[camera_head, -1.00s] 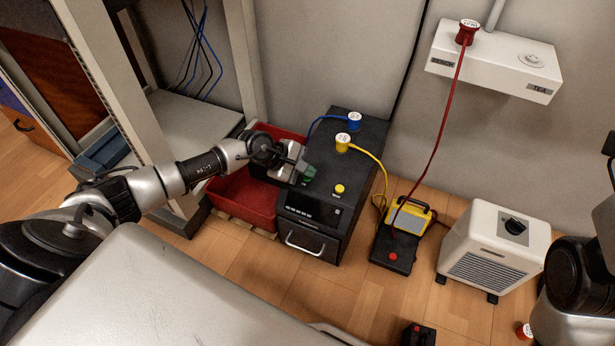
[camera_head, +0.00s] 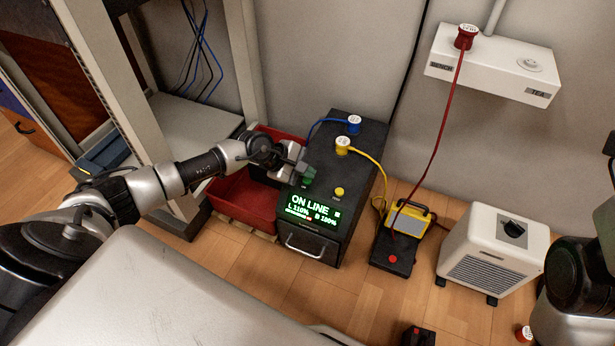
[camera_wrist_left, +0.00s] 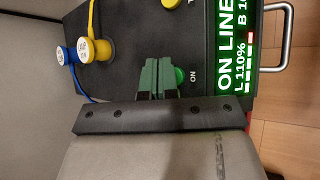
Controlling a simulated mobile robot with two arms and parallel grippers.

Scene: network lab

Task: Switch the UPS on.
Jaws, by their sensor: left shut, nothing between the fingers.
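The UPS (camera_head: 345,222) is a black box on the floor against the wall. Its display (camera_head: 314,208) glows green and reads "ON LINE", with "L 110%" and a battery figure that looks like 100%. My left gripper (camera_head: 306,172) is shut and empty, its fingertips at the green button marked ON on the UPS top. In the left wrist view the green button (camera_wrist_left: 181,76) shows right beside the fingertips; I cannot tell whether they touch it. A yellow button (camera_head: 339,192) sits to the right of it. My right gripper is out of view.
Blue (camera_head: 354,122) and yellow (camera_head: 342,145) plugs stand in the UPS top. A red bin (camera_head: 244,196) is left of it. A yellow device (camera_head: 411,217), a black pedal-like box (camera_head: 393,256) and a white heater-like unit (camera_head: 495,250) are to the right. A red cord hangs from the wall box (camera_head: 490,62).

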